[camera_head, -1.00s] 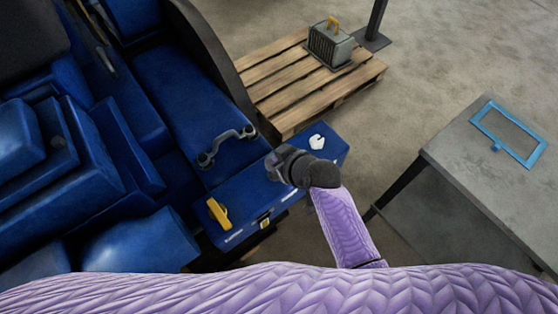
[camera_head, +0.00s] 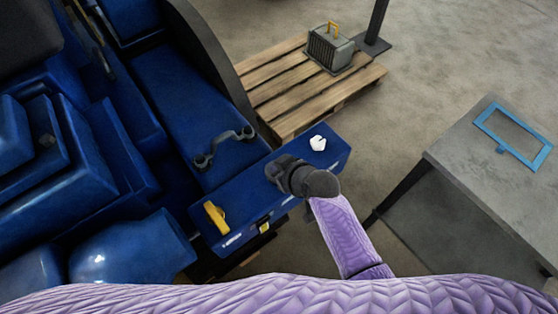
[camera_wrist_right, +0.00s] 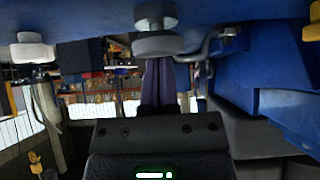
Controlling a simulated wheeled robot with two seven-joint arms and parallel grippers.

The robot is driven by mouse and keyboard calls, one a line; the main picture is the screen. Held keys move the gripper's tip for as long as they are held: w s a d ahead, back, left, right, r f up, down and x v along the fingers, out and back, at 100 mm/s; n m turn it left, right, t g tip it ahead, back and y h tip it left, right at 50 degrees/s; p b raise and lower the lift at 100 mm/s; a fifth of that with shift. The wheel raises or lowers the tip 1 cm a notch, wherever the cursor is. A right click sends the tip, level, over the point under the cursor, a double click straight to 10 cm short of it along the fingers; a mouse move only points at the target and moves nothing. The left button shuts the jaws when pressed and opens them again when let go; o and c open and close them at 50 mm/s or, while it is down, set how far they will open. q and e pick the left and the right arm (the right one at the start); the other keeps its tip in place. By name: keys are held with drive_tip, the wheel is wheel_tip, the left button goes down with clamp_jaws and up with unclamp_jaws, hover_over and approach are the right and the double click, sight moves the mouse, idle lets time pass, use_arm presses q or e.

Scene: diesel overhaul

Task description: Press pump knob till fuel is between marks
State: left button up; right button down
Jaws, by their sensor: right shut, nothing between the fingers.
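In the head view my right gripper (camera_head: 276,169) is shut and empty over the middle of the blue housing (camera_head: 240,193), with my wrist covering part of it. In the right wrist view, which looks upside down, a round grey metal knob (camera_wrist_right: 157,43) stands out from the blue surface, close to my gripper body. I take it for the pump knob. In the head view my gripper hides it. I cannot tell whether the gripper touches it. A small yellow-edged label or gauge (camera_head: 265,228) is on the housing's front side. The fuel level and marks are not readable. My left gripper is out of view.
A white knob (camera_head: 318,143) and a yellow handle (camera_head: 217,217) stand on the housing on either side of my gripper. A grey curved pipe (camera_head: 222,146) lies behind. A grey table (camera_head: 450,150) stands right.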

drive_tip(key=r+p, duration=0.5)
drive_tip(key=shift+s+d+r, duration=0.15)
drive_tip(key=shift+s+d, duration=0.05)
drive_tip(key=shift+s, duration=0.1)
drive_tip(key=p+v, duration=0.2)
drive_tip(key=v, duration=0.6)
drive_tip(key=shift+s+d, duration=0.2)
drive_tip(key=shift+s, duration=0.15)
drive_tip(key=shift+r, duration=0.1)
